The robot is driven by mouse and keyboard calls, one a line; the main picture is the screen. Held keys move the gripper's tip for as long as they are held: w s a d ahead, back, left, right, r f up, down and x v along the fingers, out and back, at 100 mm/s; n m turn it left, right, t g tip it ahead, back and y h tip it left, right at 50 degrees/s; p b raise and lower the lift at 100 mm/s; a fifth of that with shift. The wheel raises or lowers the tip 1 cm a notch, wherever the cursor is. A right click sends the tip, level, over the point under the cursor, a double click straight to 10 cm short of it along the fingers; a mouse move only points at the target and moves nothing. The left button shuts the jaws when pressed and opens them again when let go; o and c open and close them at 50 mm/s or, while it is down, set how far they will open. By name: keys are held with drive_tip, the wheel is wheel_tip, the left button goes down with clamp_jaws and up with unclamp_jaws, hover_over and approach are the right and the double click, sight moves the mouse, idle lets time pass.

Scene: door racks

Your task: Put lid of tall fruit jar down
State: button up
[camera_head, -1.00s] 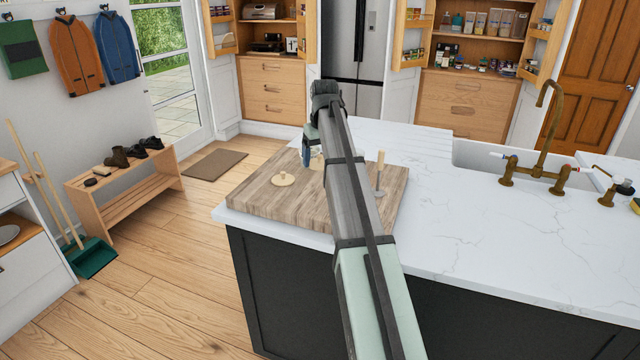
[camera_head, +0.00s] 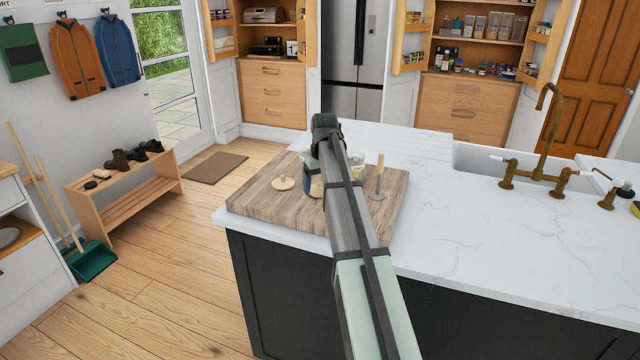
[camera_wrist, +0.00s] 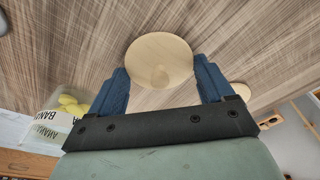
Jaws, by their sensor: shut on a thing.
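In the wrist view a round pale wooden lid (camera_wrist: 160,50) with a small knob sits between the two blue fingers of my gripper (camera_wrist: 160,66), which hold it at its sides. The lid is over the wood-grained board; I cannot tell whether it touches it. In the head view my gripper (camera_head: 314,186) is low over the board and my arm hides the held lid. A jar (camera_wrist: 68,118) with yellow fruit and a "BANANA"-like label is at the left of the wrist view. I cannot tell whether it is the tall fruit jar.
A second pale lid (camera_head: 284,182) lies on the wooden board (camera_head: 265,204), left of my gripper. An upright tool with a wooden handle (camera_head: 380,164) stands on the right of the board. A glass jar (camera_head: 356,162) is partly behind my arm.

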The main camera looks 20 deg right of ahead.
sight(322, 192)
drive_tip(key=shift+f, duration=0.15)
drive_tip(key=o, duration=0.9)
wheel_tip(322, 192, up, 12)
drive_tip(key=s, duration=0.1)
drive_tip(key=shift+s, duration=0.4)
